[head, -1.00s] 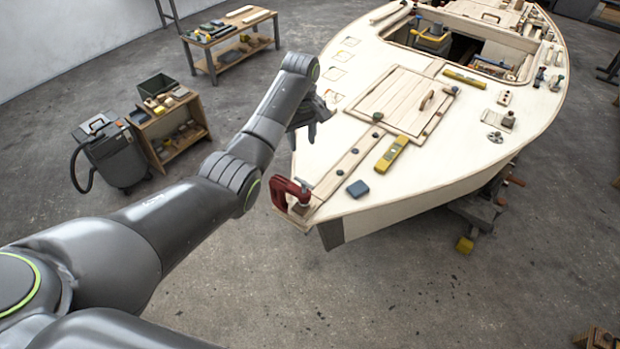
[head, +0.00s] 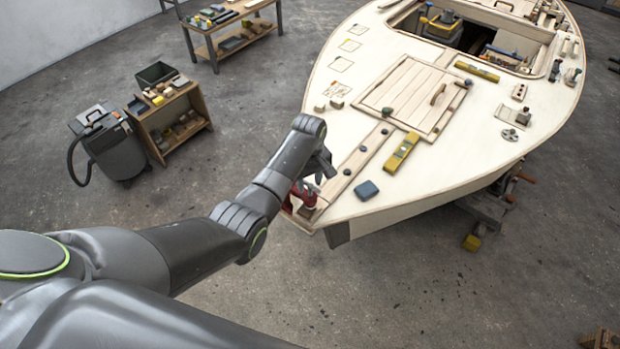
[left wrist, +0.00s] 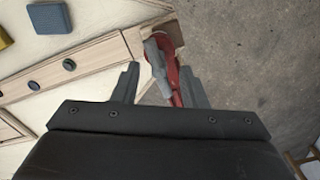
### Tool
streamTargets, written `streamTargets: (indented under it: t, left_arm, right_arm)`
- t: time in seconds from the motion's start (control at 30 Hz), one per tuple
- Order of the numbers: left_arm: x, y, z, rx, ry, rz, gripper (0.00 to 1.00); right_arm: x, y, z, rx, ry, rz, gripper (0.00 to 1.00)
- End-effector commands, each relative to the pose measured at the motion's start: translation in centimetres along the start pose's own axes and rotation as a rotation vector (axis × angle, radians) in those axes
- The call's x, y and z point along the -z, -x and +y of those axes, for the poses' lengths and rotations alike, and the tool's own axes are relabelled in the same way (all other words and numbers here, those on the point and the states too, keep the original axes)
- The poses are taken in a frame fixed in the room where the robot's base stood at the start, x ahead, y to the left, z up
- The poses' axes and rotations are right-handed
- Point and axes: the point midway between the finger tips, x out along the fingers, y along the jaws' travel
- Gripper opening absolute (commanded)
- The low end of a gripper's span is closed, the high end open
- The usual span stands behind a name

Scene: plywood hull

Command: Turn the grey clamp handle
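The red clamp (head: 305,196) is fixed on the pointed front end of the plywood hull (head: 400,212), and my left gripper (head: 320,172) hides part of it in the head view. In the left wrist view the red clamp (left wrist: 176,36) lies ahead, with its grey handle (left wrist: 156,60) beside the red body. My left gripper (left wrist: 158,72) has its fingers apart. My right gripper is not in view.
On the deck near the clamp are a blue-grey block (head: 366,190) and a yellow level (head: 401,152). They also show in the left wrist view as a blue block (left wrist: 48,17) and a yellow corner (left wrist: 4,38). Bare floor lies beyond the hull edge.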

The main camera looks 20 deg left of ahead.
Motion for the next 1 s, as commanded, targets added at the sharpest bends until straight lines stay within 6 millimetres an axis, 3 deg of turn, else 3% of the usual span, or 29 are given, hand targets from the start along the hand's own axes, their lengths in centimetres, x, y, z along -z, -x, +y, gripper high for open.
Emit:
streamTargets:
  t: [0.17,0.5,1.0]
  left_arm:
    - [-0.01,0.01,0.0,0.0,0.0,0.0,0.39]
    - [0.01,0.03,0.0,0.0,0.0,0.0,0.0]
    - [0.09,0.17,0.07,-0.001,-0.112,0.001,0.0]
  right_arm:
    - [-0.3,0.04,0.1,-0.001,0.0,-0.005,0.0]
    - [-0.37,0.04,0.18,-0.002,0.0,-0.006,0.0]
    - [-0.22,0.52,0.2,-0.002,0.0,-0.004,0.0]
